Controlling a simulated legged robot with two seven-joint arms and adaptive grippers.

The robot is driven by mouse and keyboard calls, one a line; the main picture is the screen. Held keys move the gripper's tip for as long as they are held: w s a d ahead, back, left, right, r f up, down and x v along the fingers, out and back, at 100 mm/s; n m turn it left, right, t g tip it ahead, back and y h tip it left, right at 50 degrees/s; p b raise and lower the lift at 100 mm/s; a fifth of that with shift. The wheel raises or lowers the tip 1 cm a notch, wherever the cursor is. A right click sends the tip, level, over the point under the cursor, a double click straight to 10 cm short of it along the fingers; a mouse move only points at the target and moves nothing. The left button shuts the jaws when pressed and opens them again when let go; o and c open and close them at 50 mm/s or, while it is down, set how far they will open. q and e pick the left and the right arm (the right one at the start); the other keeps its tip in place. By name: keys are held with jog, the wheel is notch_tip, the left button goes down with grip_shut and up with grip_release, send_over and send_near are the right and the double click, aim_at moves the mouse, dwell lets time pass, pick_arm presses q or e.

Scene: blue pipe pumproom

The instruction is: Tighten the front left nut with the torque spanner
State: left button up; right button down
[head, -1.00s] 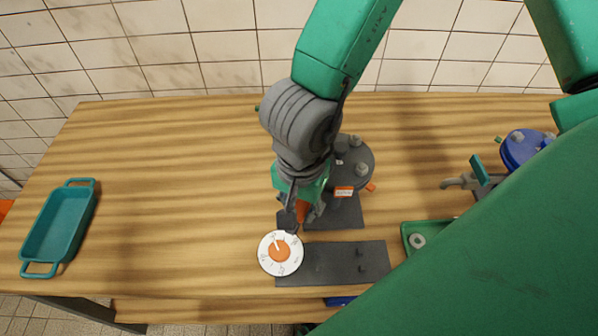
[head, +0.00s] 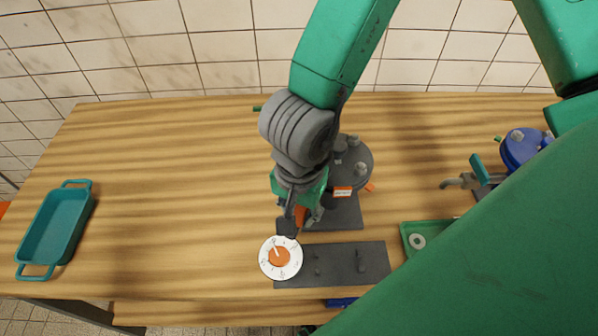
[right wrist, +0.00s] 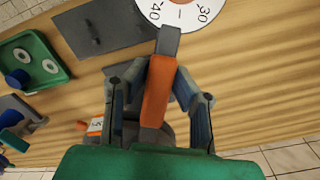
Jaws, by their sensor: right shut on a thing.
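The torque spanner has a round white dial (head: 281,258) with an orange centre and an orange grip (head: 300,215). My right gripper (head: 306,213) is shut on this grip, which also shows between the fingers in the right wrist view (right wrist: 158,95). The dial is over the left end of a dark plate (head: 345,263). The dark grey round pump cover (head: 352,160), with several nuts or bolts on top, stands just behind and right of the gripper. My arm and gripper hide its left front part, so I cannot make out the front left nut. My left gripper is not in view.
A teal tray (head: 32,272) stands at the far left of the wooden table. A green tray (head: 404,235) with washers is at the right, partly hidden. A blue-topped pump (head: 520,148) stands farther right, near a vise-like grey tool (head: 462,183). The table's left middle is clear.

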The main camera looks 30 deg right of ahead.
jog(key=shift+s+r, duration=0.1)
jog(key=shift+r, duration=0.05)
jog(key=shift+r+p, duration=0.3)
jog(key=shift+a+r, duration=0.2)
jog(key=shift+s+d, duration=0.15)
jog(key=shift+s+r, duration=0.1)
jog(key=shift+s, duration=0.05)
dwell(0.4)
jog(key=shift+r, duration=0.4)
